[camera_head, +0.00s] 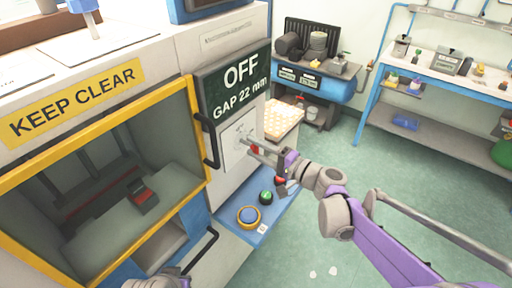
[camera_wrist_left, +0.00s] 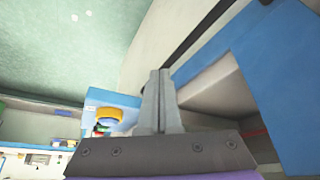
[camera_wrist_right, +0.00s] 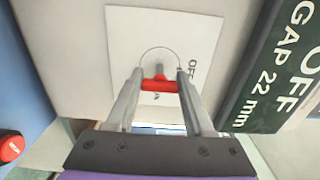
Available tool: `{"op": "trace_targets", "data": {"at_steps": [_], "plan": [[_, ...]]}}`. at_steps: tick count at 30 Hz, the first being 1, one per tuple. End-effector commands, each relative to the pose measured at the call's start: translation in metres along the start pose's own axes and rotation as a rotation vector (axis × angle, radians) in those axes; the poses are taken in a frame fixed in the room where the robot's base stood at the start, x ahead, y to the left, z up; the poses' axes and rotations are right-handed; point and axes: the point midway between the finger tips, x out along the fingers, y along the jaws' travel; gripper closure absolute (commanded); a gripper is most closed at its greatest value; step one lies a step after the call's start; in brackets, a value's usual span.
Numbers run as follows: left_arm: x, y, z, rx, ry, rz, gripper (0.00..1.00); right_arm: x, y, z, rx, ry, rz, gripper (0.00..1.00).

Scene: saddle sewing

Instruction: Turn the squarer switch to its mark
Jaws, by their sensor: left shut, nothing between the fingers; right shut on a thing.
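The squarer switch is a red bar handle (camera_wrist_right: 158,85) on a short post, on a white plate (camera_wrist_right: 125,35) with a thin arc and an "OFF" label. In the right wrist view the bar lies crosswise between the fingers of my right gripper (camera_wrist_right: 160,80), which is shut on it. In the head view the switch (camera_head: 254,149) is mostly hidden by that gripper. Its exact angle to any mark is hard to tell. My left gripper (camera_wrist_left: 160,78) is shut and empty, low near the machine's front; only part of its arm shows at the bottom of the head view.
A dark sign (camera_head: 238,82) reads "OFF GAP 22 mm" above the plate. A black handle (camera_head: 210,140) stands left of it. A blue ledge (camera_head: 235,238) below carries a yellow-ringed blue button (camera_head: 248,216), a green button (camera_head: 266,197) and a red one.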

Motion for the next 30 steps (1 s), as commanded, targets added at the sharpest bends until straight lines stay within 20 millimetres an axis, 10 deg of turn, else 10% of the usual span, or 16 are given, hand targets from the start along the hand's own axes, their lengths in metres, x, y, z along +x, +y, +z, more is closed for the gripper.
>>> {"op": "trace_targets", "data": {"at_steps": [14,15,19,30], "plan": [[-0.0003,0.0,-0.0002,0.0,0.0,0.0,1.0,0.0,0.0002,-0.0001,-0.016,0.0,0.0,1.0],[-0.0003,0.0,-0.0002,0.0,0.0,0.0,1.0,-0.0001,0.0003,-0.0001,-0.016,0.0,0.001,0.44],[-0.0003,0.0,-0.0002,0.0,0.0,0.0,1.0,-0.0001,0.0002,-0.0001,-0.015,0.0,0.0,0.2],[0.0001,0.0,0.0001,0.0,0.0,0.0,1.0,-0.0039,0.0003,-0.0005,-0.014,0.001,0.0,0.18]]}}
